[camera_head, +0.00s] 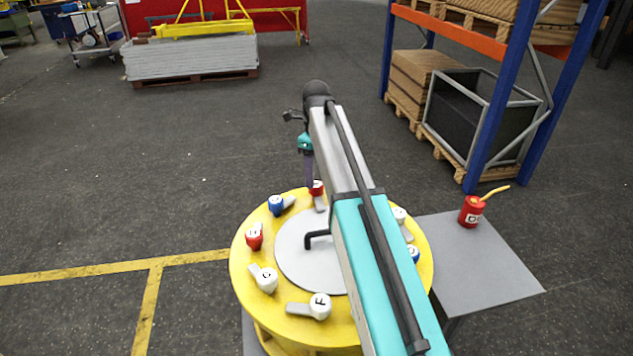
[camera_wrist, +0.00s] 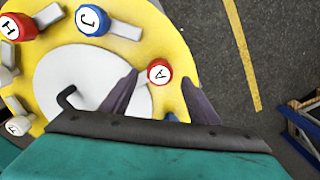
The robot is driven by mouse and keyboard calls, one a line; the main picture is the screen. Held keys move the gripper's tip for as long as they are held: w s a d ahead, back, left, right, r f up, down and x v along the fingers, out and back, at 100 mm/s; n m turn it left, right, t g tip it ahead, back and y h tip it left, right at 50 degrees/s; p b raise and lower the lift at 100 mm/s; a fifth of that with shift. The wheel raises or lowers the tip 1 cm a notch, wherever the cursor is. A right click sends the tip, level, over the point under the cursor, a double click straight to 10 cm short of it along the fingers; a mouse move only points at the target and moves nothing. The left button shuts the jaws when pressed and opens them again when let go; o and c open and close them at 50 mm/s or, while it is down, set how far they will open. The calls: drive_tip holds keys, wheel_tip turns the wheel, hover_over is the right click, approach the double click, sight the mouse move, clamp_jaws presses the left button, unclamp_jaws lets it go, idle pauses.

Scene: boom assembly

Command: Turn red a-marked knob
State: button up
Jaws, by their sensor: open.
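The red knob marked A (camera_wrist: 158,72) is on the yellow rim of the round turntable in the wrist view. In the head view the same red knob (camera_head: 317,188) is at the far edge, partly hidden by my arm. My gripper (camera_wrist: 160,80) is open, with one purple finger on each side of the knob and visible gaps to both. In the head view my gripper (camera_head: 309,183) points down at the knob. Whether the fingertips are level with the knob cannot be told.
Beside it are a blue knob J (camera_wrist: 90,20) and a red knob H (camera_wrist: 10,27). White knobs G (camera_head: 266,280) and F (camera_head: 320,306) sit nearer. A black bent handle (camera_head: 317,236) rises from the grey disc. A red can (camera_head: 473,212) stands on a grey side table (camera_head: 490,265).

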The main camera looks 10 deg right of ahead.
sight(317, 184)
wheel_tip(317, 184, up, 10)
drive_tip(key=b, duration=0.2)
drive_tip(key=shift+f, duration=0.25)
idle(0.4)
